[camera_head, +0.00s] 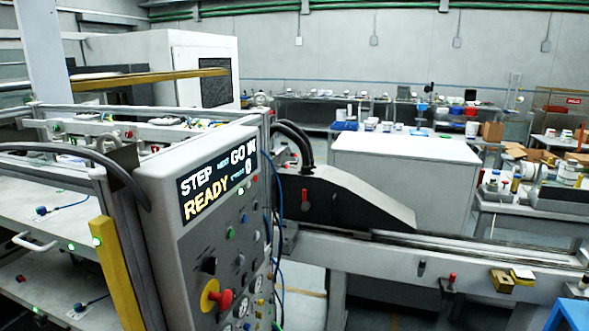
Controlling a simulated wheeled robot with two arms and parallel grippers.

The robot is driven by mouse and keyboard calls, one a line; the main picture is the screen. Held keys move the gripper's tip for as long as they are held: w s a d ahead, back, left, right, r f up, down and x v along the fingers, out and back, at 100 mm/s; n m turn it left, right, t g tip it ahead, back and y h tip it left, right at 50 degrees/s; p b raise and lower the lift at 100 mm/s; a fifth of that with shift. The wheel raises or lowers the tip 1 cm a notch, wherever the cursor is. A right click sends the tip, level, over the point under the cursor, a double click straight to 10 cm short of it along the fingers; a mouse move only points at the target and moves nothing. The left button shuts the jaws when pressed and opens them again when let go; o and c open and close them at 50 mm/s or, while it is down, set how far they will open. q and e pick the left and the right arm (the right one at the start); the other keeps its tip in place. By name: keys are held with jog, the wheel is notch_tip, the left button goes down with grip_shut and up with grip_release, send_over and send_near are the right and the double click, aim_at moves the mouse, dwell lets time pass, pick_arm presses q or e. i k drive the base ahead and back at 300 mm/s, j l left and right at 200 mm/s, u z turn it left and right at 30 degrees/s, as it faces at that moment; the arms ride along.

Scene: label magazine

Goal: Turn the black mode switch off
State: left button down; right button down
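A grey control panel (180,240) stands in the left middle, seen at an angle. Its lit display (218,182) reads "STEP", "GO", "READY" and some smaller text. A black knob (209,265), which looks like the mode switch, sits on the lower left of the panel, above the red emergency stop button (215,298) on its yellow base. The knob is too small to tell its exact setting. Neither of my grippers is in view.
Small coloured buttons, including a green one (231,233), and gauges crowd the panel's right side. A yellow post (116,272) stands to its left. A conveyor rail (440,255) runs off to the right. A white cabinet (405,170) stands behind it.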

aim_at(209, 264)
jog(key=l+u, duration=0.45)
jog(key=l, duration=0.2)
jog(key=l+u, duration=0.45)
jog(key=l, duration=0.25)
